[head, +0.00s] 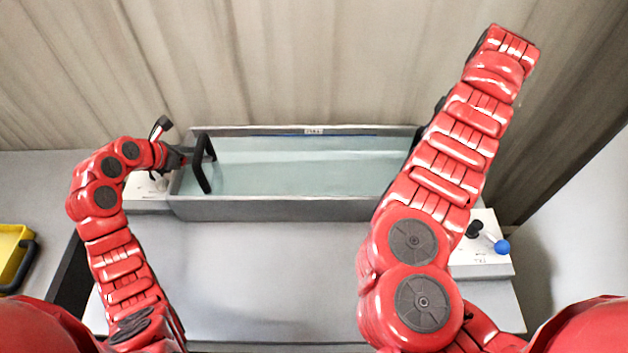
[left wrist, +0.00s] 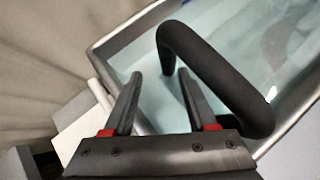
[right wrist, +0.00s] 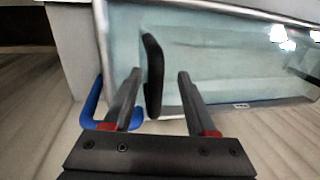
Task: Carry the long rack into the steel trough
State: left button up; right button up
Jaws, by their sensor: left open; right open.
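The steel trough (head: 270,208) stands across the table with pale clear liquid inside; its rim also shows in the left wrist view (left wrist: 103,50). A black handle (head: 203,163) of the long rack stands upright at the trough's left end. In the right wrist view another black handle (right wrist: 152,75) lies between the open fingers of my right gripper (right wrist: 158,75). My right arm hides most of that end in the head view. The rack's body cannot be made out.
A white box with a blue-knobbed lever (head: 502,247) stands at right. Another white box (head: 146,188) is at the trough's left. A yellow tray (head: 12,250) is far left. A blue bent bar (right wrist: 93,103) shows near my right gripper. The table front (head: 270,260) is clear.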

jog(key=r, duration=0.4)
jog(key=d+r, duration=0.1)
jog(key=shift+s+r, duration=0.1)
jog(key=shift+r, duration=0.3)
